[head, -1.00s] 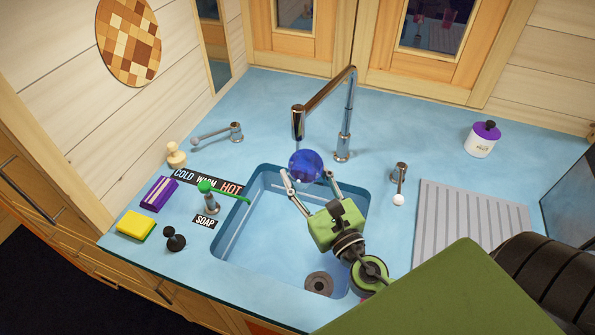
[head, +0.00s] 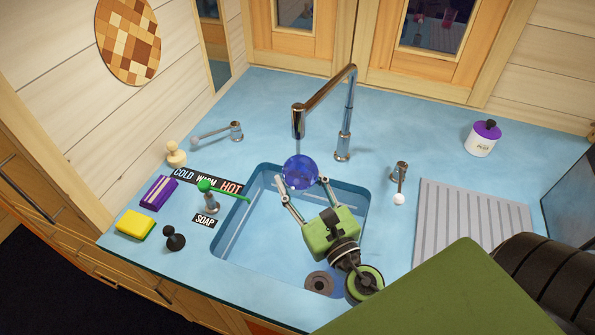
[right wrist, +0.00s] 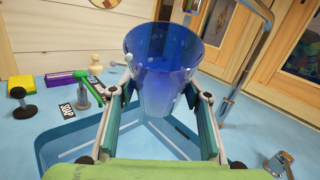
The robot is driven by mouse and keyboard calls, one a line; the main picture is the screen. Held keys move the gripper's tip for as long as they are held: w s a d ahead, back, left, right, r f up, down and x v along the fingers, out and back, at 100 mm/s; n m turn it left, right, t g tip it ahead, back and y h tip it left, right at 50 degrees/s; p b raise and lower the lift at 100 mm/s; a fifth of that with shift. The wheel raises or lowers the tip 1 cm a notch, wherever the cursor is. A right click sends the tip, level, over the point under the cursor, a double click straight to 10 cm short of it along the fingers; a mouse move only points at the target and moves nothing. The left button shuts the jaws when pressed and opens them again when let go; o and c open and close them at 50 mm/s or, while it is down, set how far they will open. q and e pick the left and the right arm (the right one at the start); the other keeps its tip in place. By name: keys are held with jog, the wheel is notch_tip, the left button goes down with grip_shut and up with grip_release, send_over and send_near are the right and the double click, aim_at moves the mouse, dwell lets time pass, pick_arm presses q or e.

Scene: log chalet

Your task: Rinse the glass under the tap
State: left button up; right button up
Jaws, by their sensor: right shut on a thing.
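The blue see-through glass (head: 300,172) is held upright over the far part of the sink (head: 240,262), below the spout of the tap (head: 298,122). My right gripper (head: 301,183) is shut on the glass, one finger on each side. In the right wrist view the glass (right wrist: 162,75) stands between the fingers with its open rim up, and the tap's spout shows just above and behind the rim. My left gripper is not in view.
A lever with a white knob (head: 399,185) stands right of the sink, another lever (head: 218,131) at the back left. The green-topped soap pump (head: 210,200), yellow sponge (head: 136,224) and purple block (head: 159,192) line the left side. A ribbed grey drainer (head: 470,225) lies at the right.

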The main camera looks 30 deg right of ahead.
aim_at(294, 191)
jog(key=shift+s+a+f+b, duration=0.1)
jog(key=shift+s+a+b, duration=0.25)
jog(key=shift+s, duration=0.3)
jog(key=shift+s+a+r+b, duration=0.1)
jog(key=shift+s+a+b, duration=0.2)
jog(key=shift+s, duration=0.3)
jog(key=shift+s+a+f+b, duration=0.1)
jog(key=shift+s+a+b, duration=0.25)
jog(key=shift+s, duration=0.3)
jog(key=shift+s+a+b, duration=0.35)
jog(key=shift+s+b, duration=0.05)
jog(key=shift+s, duration=0.45)
jog(key=shift+r, duration=0.2)
jog(key=s+a+r, duration=0.2)
jog(key=s+r, duration=0.2)
jog(key=shift+s, duration=0.25)
jog(key=shift+a, duration=0.1)
